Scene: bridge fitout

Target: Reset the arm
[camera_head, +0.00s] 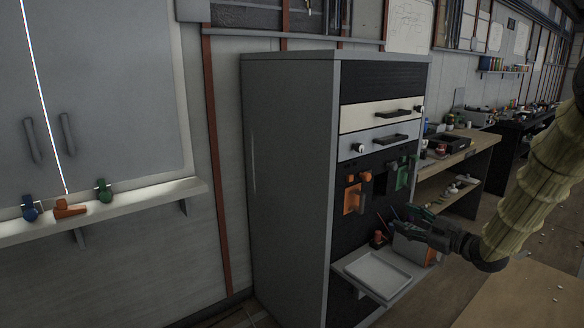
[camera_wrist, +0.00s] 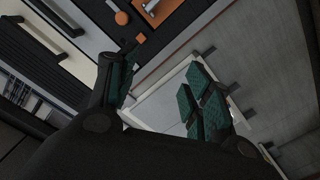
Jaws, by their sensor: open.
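My gripper (camera_head: 418,226) is at the right of the head view, at the end of my yellowish sleeved arm. It is in front of the grey cabinet's lower part, near its small shelf. In the wrist view the green-padded fingers (camera_wrist: 163,92) are spread apart with nothing between them.
The grey cabinet (camera_head: 285,190) has drawers with dark handles and orange and green fittings on its black panel. A wall ledge (camera_head: 120,210) at left carries blue, orange and green items. Workbenches (camera_head: 462,150) with clutter stand at right.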

